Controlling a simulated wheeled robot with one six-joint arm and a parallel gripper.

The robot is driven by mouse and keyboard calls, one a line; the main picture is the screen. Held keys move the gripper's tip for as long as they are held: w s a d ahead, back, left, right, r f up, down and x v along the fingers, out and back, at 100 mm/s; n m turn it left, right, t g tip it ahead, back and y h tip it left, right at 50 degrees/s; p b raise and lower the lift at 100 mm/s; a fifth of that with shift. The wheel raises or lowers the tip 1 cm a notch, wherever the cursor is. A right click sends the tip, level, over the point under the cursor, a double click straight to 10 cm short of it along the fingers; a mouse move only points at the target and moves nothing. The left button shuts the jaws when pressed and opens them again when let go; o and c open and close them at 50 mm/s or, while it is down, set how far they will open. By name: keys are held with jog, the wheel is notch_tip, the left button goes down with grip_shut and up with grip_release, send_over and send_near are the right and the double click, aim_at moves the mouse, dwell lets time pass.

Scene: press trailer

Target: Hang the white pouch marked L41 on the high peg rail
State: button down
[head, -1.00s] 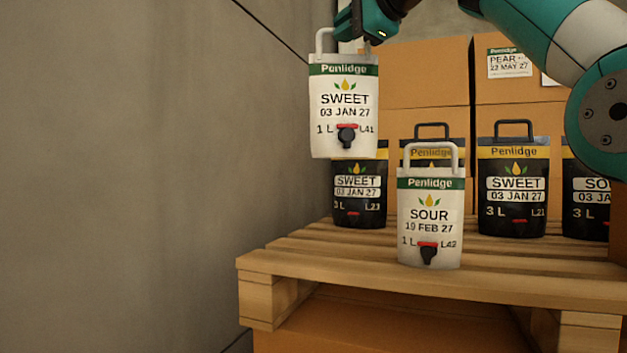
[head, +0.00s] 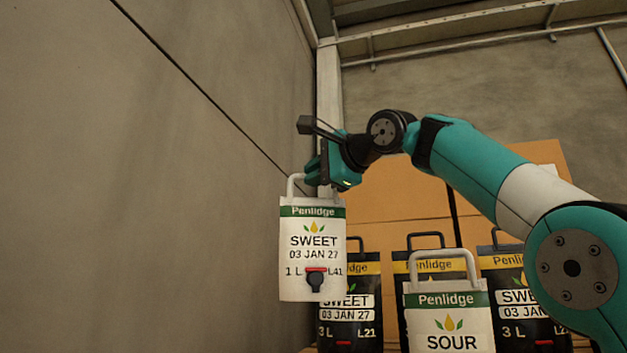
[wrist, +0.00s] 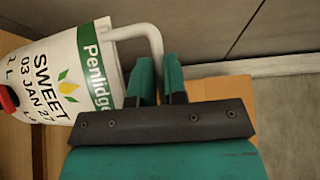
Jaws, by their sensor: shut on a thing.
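The white pouch marked L41 (head: 313,262) hangs upright from my gripper (head: 312,180) in the head view. It has a green Penlidge band, the words SWEET and 03 JAN 27, and a black tap with a red top. My gripper is shut on its white loop handle. In the wrist view the pouch (wrist: 62,75) shows at the left, with its handle running to the fingers of my gripper (wrist: 160,75). A rail with small pegs (head: 460,23) runs along the top of the back wall, far above and to the right of the pouch.
A white pouch marked SOUR (head: 448,318) stands in front of several black pouches (head: 348,308) below and right. Cardboard boxes (head: 400,240) are stacked behind. A grey wall (head: 150,180) is at the left. The space above my gripper looks free.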

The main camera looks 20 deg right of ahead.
aim_at(318, 255)
notch_tip(318, 255, down, 11)
jog(key=b, duration=0.5)
jog(key=shift+s+r+b, duration=0.15)
jog(key=shift+b, duration=0.2)
jog(key=shift+f+b, duration=0.45)
jog(key=shift+f, duration=1.9)
jog(key=c, duration=1.2)
grip_release()
jog(key=shift+f, duration=0.1)
jog(key=shift+o, duration=0.2)
jog(key=b+v, duration=0.2)
jog(key=v, duration=1)
jog(key=shift+a, duration=0.1)
